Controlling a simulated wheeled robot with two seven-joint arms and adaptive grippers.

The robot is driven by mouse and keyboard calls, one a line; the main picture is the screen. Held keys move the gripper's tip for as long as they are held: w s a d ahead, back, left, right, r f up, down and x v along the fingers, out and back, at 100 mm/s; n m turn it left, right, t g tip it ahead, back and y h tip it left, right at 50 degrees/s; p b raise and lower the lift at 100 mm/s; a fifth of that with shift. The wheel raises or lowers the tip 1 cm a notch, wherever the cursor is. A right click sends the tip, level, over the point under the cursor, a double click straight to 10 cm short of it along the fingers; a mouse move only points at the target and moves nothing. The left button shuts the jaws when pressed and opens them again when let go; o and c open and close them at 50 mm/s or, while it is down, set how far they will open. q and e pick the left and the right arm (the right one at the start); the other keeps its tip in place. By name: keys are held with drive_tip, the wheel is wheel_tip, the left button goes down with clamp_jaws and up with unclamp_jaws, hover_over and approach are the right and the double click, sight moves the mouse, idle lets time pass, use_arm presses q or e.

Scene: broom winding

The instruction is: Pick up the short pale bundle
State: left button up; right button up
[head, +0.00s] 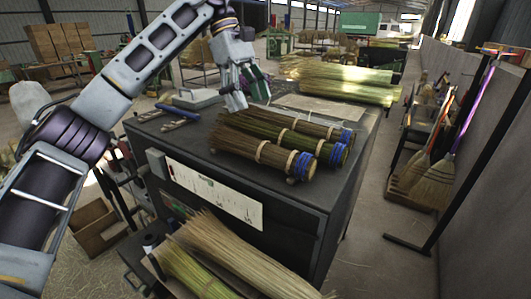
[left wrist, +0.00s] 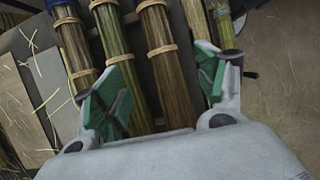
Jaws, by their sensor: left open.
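Three short tied bundles lie side by side on the dark bench (head: 330,192): a tan-brown front one (head: 245,147), a green middle one (head: 285,138) and a brown back one (head: 318,129). Blue bands circle their right ends. Which one counts as pale is hard to tell. My left gripper (head: 250,100) is open and empty above the bundles' far left ends. In the left wrist view, its green-padded fingers (left wrist: 165,62) spread over the front bundle (left wrist: 160,50), with the green bundle (left wrist: 114,40) by the left finger. My right gripper is out of view.
Long pale straw (head: 245,255) and green straw (head: 190,270) lie on a lower front shelf. Longer bundles (head: 340,92) lie behind the bench. Blue-handled tools (head: 180,115) lie at the bench's left. Brooms (head: 435,180) stand along the right wall.

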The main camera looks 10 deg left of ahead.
use_arm(q)
drive_tip(key=x, duration=0.8)
drive_tip(key=shift+d+f+b, duration=0.15)
drive_tip(key=shift+f+b, duration=0.15)
drive_tip(key=shift+b, duration=0.05)
drive_tip(key=shift+f, duration=0.7)
drive_tip(key=x, duration=0.2)
drive_tip(key=shift+s+f+p, duration=0.1)
drive_tip(key=shift+f+p, duration=0.25)
drive_tip(key=shift+f, duration=0.35)
drive_tip(key=shift+s+d+f, duration=0.1)
drive_tip(key=shift+d+f, duration=0.05)
drive_tip(key=shift+f, duration=0.15)
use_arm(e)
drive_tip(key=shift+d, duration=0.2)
